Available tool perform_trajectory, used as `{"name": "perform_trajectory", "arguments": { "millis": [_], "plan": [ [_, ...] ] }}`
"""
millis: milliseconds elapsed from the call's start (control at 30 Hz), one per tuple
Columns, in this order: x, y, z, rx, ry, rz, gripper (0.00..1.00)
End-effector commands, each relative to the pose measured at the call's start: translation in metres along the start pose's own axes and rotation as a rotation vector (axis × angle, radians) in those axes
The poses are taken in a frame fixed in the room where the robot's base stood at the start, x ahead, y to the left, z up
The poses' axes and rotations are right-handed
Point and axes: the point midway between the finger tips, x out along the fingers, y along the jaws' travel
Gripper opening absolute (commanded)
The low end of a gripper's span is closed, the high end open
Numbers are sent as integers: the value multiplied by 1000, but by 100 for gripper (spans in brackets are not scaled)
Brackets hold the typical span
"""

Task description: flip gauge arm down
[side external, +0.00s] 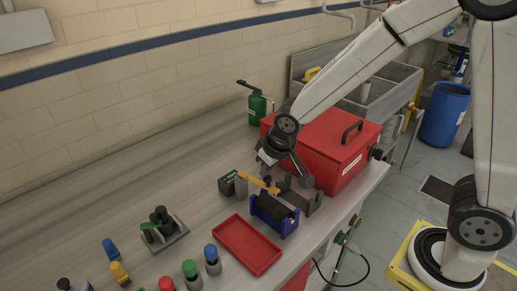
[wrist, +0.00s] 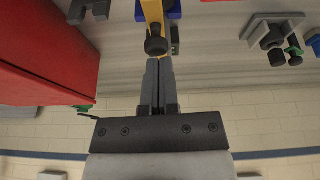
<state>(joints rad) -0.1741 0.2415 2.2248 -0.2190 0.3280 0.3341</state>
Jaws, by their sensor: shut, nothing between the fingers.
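The yellow gauge arm (side external: 258,182) runs from a grey post (side external: 241,187) toward the blue cradle (side external: 274,215), which carries a dark roller-like part. In the side view it looks nearly level, sloping slightly down to the right; whether it touches the roller cannot be told. In the wrist view the yellow arm (wrist: 152,12) is at the top centre, with a dark round knob (wrist: 156,45) in front of it. My gripper (wrist: 159,63) is shut and empty, its fingertips close to the knob; contact is unclear. In the side view my gripper (side external: 266,166) is beside the arm.
A red toolbox (side external: 330,155) stands close behind and right of my gripper. Grey brackets (side external: 305,198) sit right of the blue cradle. A red tray (side external: 246,246) lies in front. A green bottle (side external: 257,108) stands at the back. The bench left of the post is fairly clear.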

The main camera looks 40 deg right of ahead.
Motion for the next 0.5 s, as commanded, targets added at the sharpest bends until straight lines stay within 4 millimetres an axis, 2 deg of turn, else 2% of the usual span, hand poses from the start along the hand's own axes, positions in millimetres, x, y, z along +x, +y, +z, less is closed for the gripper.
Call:
{"name": "perform_trajectory", "arguments": {
  "millis": [500],
  "plan": [
    [-6,0,-4,2,2,0,0]
  ]
}}
